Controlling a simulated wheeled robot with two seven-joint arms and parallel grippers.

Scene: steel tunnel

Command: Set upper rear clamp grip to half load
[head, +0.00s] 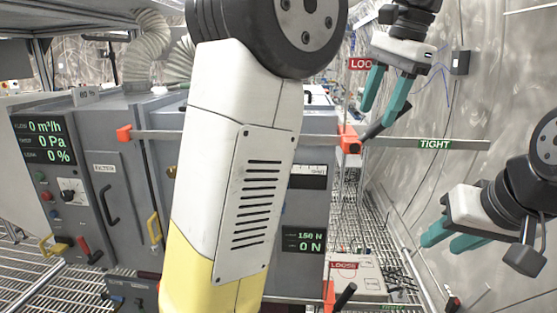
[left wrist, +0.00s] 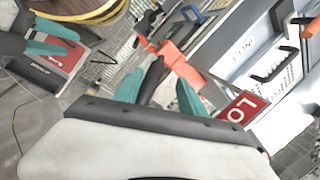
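An orange clamp (head: 348,138) with a black lever (head: 373,130) sits on the upper bar, at the right side of the grey cabinet. A red LOOSE sign (head: 360,64) is above it and a green TIGHT sign (head: 435,144) is to its right. My left gripper (head: 378,115) is open at the lever. In the left wrist view its teal fingers lie on either side of the black lever (left wrist: 153,78), with the orange clamp (left wrist: 180,66) beyond; contact is unclear. The cabinet's load display (head: 304,240) reads 150 N and 0 N. My right gripper (head: 440,246) is open and empty, lower right.
A second orange clamp (head: 329,292) with a black lever is lower down, beside another red LOOSE sign (head: 343,265). The cabinet (head: 120,200) fills the left, and my arm hides part of it. A grey wall (head: 500,80) closes the right side.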

